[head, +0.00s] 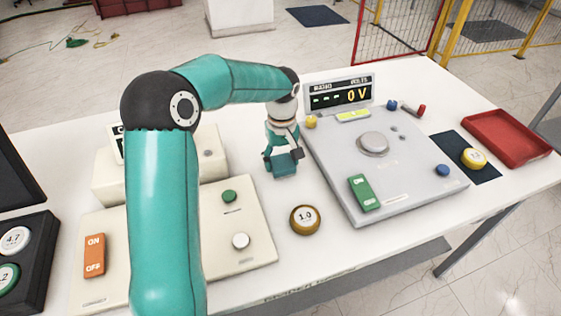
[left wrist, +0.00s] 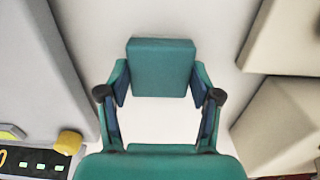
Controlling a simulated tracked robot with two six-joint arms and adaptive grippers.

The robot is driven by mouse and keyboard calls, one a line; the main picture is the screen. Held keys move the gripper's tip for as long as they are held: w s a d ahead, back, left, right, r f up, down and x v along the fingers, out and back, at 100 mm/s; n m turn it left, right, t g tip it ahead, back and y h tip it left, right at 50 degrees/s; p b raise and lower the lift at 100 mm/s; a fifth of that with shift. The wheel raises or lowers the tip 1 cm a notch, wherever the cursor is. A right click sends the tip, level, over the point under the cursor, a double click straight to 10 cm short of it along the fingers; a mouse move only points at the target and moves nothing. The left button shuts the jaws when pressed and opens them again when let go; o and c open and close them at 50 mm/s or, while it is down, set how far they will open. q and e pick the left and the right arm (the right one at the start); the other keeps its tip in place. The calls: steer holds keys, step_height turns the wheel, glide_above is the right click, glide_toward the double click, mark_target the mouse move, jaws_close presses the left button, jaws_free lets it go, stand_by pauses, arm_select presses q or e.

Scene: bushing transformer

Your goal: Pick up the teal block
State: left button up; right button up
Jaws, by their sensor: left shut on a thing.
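The teal block (left wrist: 162,66) sits between the two fingers of my left gripper (left wrist: 161,92) in the left wrist view, with a finger against each side. In the head view my left gripper (head: 283,157) points down over the white table, between the two panels. The teal block (head: 285,168) shows there at its fingertips, partly covered by the fingers. The gripper is shut on the block. I cannot tell whether the block touches the table. My right gripper is not in view.
A grey panel (head: 330,164) with a voltage display (head: 340,92) stands right of the gripper. A cream panel (head: 250,220) with an ON/OFF switch is left. A round 1.0 weight (head: 304,219) stands in front. A red tray (head: 512,142) is far right.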

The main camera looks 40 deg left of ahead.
mark_target(281, 162)
arm_select(q)
steer(key=shift+r, duration=0.15)
step_height(281, 162, up, 20)
steer(key=p, duration=0.1)
steer(key=shift+p, duration=0.35)
steer(key=o, duration=0.6)
steer(key=c, duration=0.4)
steer(key=shift+s, duration=0.1)
